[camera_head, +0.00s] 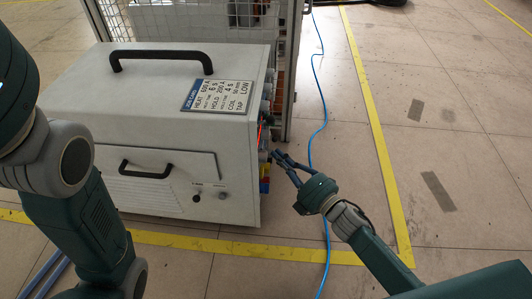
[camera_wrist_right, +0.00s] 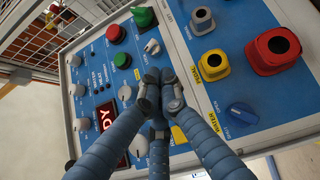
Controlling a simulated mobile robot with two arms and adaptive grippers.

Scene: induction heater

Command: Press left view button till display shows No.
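The white induction heater (camera_head: 190,120) stands on the floor in the head view, its control panel on its right side, seen edge-on. In the right wrist view the blue panel (camera_wrist_right: 205,55) fills the middle. Its red-lit display (camera_wrist_right: 112,145) is partly hidden by my fingers; the letters "DY" show. Grey round controls (camera_wrist_right: 82,124) line its left edge; I cannot read which is the left view button. My right gripper (camera_wrist_right: 160,92) has its fingertips together, empty, in front of the panel; contact is unclear. It also shows beside the panel in the head view (camera_head: 276,155). My left gripper is not clearly visible.
A red socket (camera_wrist_right: 275,50), a yellow socket (camera_wrist_right: 213,65), a blue knob (camera_wrist_right: 242,113) and green and red buttons surround the fingers. A wire-mesh cage (camera_head: 230,25) stands behind the heater. A blue cable (camera_head: 315,100) lies on the floor. Floor on the right is clear.

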